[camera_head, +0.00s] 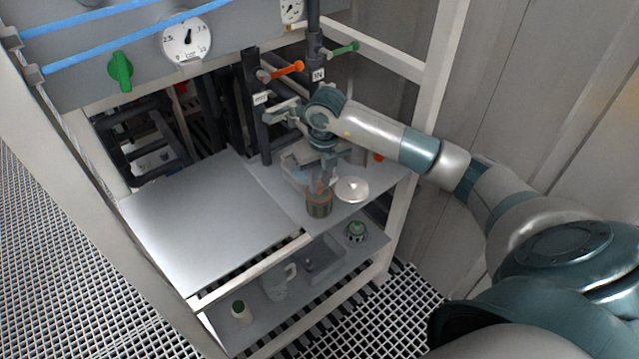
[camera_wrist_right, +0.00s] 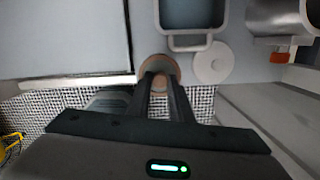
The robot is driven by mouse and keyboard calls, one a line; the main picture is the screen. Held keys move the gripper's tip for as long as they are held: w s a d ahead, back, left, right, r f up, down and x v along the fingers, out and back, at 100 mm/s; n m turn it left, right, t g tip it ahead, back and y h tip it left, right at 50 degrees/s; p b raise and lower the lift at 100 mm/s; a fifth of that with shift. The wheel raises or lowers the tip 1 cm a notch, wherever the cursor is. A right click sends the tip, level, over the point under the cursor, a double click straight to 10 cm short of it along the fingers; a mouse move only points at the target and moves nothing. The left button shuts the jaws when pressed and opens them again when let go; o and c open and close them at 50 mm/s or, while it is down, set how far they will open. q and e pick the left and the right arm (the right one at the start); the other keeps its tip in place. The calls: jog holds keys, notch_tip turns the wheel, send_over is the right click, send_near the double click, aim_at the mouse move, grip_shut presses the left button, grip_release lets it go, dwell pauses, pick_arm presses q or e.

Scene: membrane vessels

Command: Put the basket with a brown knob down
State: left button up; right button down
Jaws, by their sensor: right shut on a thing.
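My right gripper (camera_head: 320,184) points down and is shut on the brown knob of the basket. The small basket (camera_head: 318,207) is dark with a brownish top and appears upright at the front edge of the upper grey shelf (camera_head: 365,208). I cannot tell whether its bottom touches the shelf. In the right wrist view the two fingers (camera_wrist_right: 160,95) close on the knob, and the basket's round brown top (camera_wrist_right: 158,63) shows just beyond them. My left gripper is not in view.
A pale round lid (camera_head: 352,190) lies right of the basket, and a clear-grey container (camera_head: 296,168) stands behind it. A bare metal plate (camera_head: 205,220) covers the left.

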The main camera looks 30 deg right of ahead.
jog(key=shift+f+p, duration=0.3)
jog(key=shift+f, duration=0.65)
jog(key=shift+f, duration=0.2)
jog(key=c, duration=1.6)
grip_release()
jog(key=shift+r, duration=0.3)
